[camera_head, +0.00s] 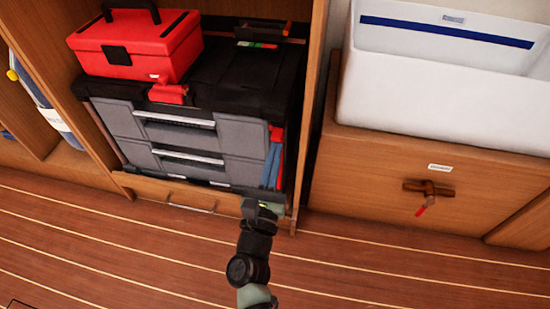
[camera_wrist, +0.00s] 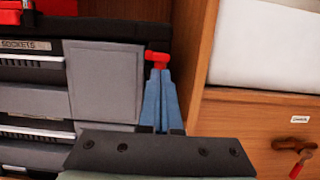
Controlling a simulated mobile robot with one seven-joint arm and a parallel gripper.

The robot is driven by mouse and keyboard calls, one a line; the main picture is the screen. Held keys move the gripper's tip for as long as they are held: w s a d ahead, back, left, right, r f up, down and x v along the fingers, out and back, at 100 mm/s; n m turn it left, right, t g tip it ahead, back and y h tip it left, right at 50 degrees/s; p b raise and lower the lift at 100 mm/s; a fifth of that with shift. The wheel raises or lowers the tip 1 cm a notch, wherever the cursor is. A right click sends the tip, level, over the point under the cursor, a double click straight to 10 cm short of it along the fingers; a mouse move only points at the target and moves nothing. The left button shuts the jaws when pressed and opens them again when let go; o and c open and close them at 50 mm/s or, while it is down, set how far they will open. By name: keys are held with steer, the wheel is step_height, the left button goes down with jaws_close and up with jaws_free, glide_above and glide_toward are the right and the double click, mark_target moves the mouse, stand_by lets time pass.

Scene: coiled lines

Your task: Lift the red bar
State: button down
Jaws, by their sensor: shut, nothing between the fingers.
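Several red parts show, and I cannot tell for sure which is the red bar. A red piece (camera_wrist: 157,56) tops two blue strips (camera_wrist: 152,100) in the wrist view; the red piece (camera_head: 277,133) is at the right side of the grey tool chest in the head view. A red latch (camera_head: 168,94) is on the chest's upper front. A small red tag or handle (camera_head: 425,206) hangs from a wooden toggle at the right. My gripper (camera_head: 261,205) is shut and empty, low in front of the chest's right side. Its dark body hides the strips' lower ends in the wrist view.
The grey tool chest (camera_head: 185,140) fills a wooden bay and bears a red toolbox (camera_head: 135,45). A wooden post (camera_head: 311,110) stands right of it. A white bin (camera_head: 430,90) rests on a wooden cabinet (camera_head: 375,170). The striped floor (camera_head: 120,250) is clear at the left.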

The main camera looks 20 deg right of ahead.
steer(key=s+a+f, duration=0.5)
steer(key=s, duration=0.3)
steer(key=shift+a+f+p, duration=0.25)
steer(key=shift+f+p, duration=0.1)
steer(key=shift+p, duration=0.1)
